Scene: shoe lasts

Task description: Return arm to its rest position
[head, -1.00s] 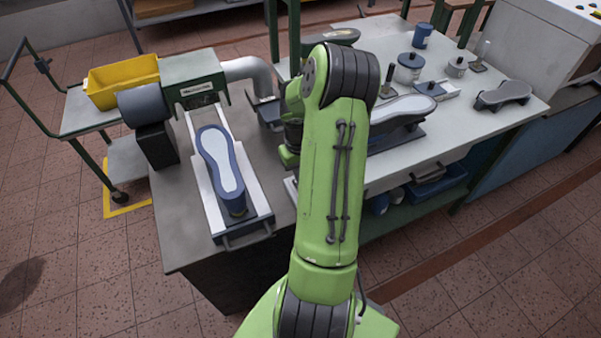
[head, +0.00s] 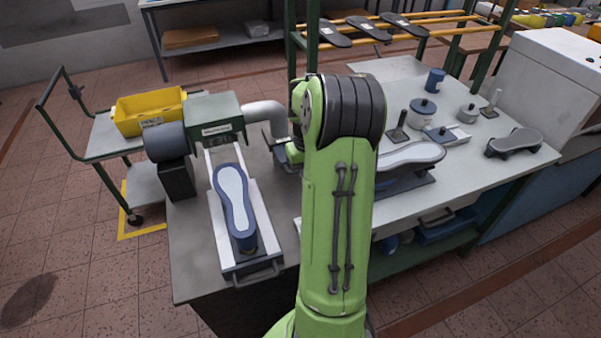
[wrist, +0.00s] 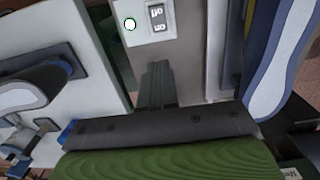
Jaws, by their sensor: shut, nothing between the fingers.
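My green arm (head: 338,215) rises in the middle of the head view, with its bent dark joint over the work tables. My gripper is mostly hidden behind the arm there. In the wrist view my gripper (wrist: 156,72) shows as dark fingers closed together, with nothing between them. The fingers point at a pale panel (wrist: 150,22) with a switch and a small round light. I cannot tell how far apart they are.
A blue last (head: 235,205) lies in the machine at left. Another last (head: 412,154) lies right of my arm. Jars (head: 423,112) and a dark last (head: 514,142) stand farther right. A yellow bin (head: 150,112) sits on a cart. Racked soles (head: 358,28) are behind.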

